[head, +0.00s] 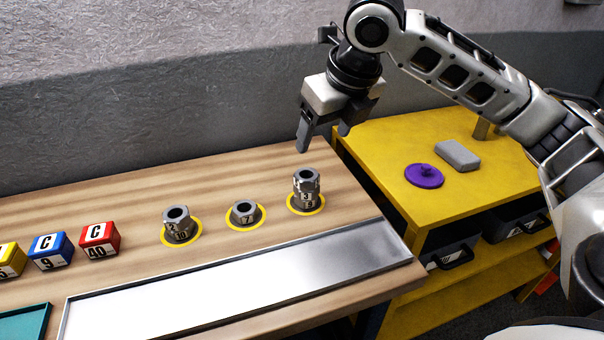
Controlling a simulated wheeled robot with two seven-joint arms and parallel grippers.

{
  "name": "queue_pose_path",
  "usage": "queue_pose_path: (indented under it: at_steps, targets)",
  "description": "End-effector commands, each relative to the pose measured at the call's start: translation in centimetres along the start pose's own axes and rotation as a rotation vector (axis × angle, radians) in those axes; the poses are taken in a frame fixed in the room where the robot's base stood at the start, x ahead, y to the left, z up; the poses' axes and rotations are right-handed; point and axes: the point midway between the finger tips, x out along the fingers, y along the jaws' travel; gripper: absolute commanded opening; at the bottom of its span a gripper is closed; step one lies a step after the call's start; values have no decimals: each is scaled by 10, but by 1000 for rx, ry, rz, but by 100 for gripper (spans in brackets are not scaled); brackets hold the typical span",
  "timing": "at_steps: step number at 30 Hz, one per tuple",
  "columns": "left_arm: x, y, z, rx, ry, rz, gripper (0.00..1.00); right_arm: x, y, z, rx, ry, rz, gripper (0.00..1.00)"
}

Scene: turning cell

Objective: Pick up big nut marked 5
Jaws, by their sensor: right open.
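Grey metal nuts sit on three yellow rings on the wooden bench. The right stack (306,188) has a nut on top of another; the lower one seems to read 3, and the upper mark is too small to read surely. The middle nut (244,212) reads 7. The left stack (177,224) shows 10 low down, with an unclear mark above it. I cannot make out a 5 for certain on any nut. My right gripper (324,138) is open and empty, fingers pointing down, above and behind the right stack, apart from it. My left gripper is out of view.
A shallow metal tray (240,291) lies along the bench front. Red (100,240), blue (50,251) and yellow (8,262) blocks stand at left, near a teal tray (24,324). A yellow cart (385,143) at right bears a purple lidded piece (424,177) and a grey block (457,155).

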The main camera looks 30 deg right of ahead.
Motion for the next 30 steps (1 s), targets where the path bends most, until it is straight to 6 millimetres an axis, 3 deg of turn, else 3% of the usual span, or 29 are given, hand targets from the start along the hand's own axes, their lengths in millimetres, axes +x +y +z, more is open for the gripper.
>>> queue_pose_path:
  at_steps: [3,7,16,24,30]
  targets:
    - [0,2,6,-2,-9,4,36,29,1,-1,1,4,1,67]
    - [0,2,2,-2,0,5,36,51,1,0,2,0,2,67]
    - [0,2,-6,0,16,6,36,75,2,0,1,-1,2,67]
    - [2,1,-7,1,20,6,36,113,2,-2,2,0,2,67]
    - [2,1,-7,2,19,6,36,118,2,-1,1,-4,2,67]
